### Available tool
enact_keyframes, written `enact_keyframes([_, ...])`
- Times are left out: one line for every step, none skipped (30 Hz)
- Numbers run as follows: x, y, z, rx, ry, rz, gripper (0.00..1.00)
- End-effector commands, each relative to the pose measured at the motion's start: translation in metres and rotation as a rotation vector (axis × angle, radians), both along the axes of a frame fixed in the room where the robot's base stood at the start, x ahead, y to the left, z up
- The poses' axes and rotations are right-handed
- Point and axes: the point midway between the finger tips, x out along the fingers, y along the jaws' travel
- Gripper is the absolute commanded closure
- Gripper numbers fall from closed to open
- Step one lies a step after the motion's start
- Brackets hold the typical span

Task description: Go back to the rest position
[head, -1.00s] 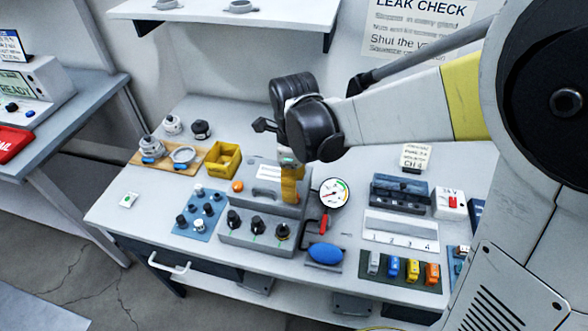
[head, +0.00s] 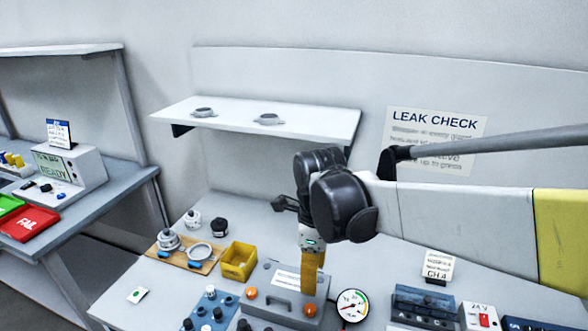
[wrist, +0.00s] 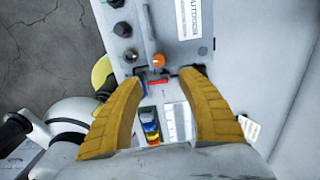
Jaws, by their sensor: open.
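My gripper (head: 312,274) is over the right side of a grey box (head: 268,283) with a handle and orange knobs (head: 310,310) on the bench. Its yellow fingers point down. In the wrist view my gripper (wrist: 164,74) has its fingers spread apart, with nothing held between them. An orange knob (wrist: 159,60) shows just beyond the fingertips, clear of them. My dark wrist hides part of the wall and bench behind it.
A shelf (head: 255,122) is on the wall behind my wrist. A yellow bin (head: 239,261), a wooden board with metal fittings (head: 171,240) and a pressure gauge (head: 352,305) stand near the gripper. A side bench with a red FAIL tray (head: 30,223) is at left.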

Motion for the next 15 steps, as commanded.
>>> enact_keyframes([-0.004, -0.006, 0.003, 0.003, -0.014, 0.043, 0.54])
enact_keyframes([-0.006, -0.01, 0.006, 0.005, -0.029, 0.084, 0.54])
enact_keyframes([-0.011, -0.017, 0.01, 0.007, -0.052, 0.157, 0.54])
enact_keyframes([-0.014, -0.023, 0.013, 0.008, -0.074, 0.223, 0.54])
enact_keyframes([-0.018, -0.029, 0.017, 0.006, -0.1, 0.294, 0.54])
enact_keyframes([-0.025, -0.039, 0.021, -0.002, -0.136, 0.402, 0.54])
enact_keyframes([-0.03, -0.046, 0.025, -0.012, -0.165, 0.487, 0.54])
enact_keyframes([-0.035, -0.053, 0.027, -0.026, -0.195, 0.575, 0.54])
enact_keyframes([-0.042, -0.062, 0.03, -0.049, -0.233, 0.692, 0.54])
enact_keyframes([-0.048, -0.068, 0.032, -0.071, -0.261, 0.778, 0.54])
enact_keyframes([-0.053, -0.075, 0.034, -0.096, -0.287, 0.866, 0.54])
enact_keyframes([-0.06, -0.083, 0.035, -0.135, -0.319, 0.982, 0.54])
enact_keyframes([-0.065, -0.089, 0.036, -0.167, -0.342, 1.066, 0.54])
enact_keyframes([-0.07, -0.094, 0.036, -0.202, -0.362, 1.15, 0.54])
enact_keyframes([-0.077, -0.101, 0.037, -0.252, -0.384, 1.256, 0.54])
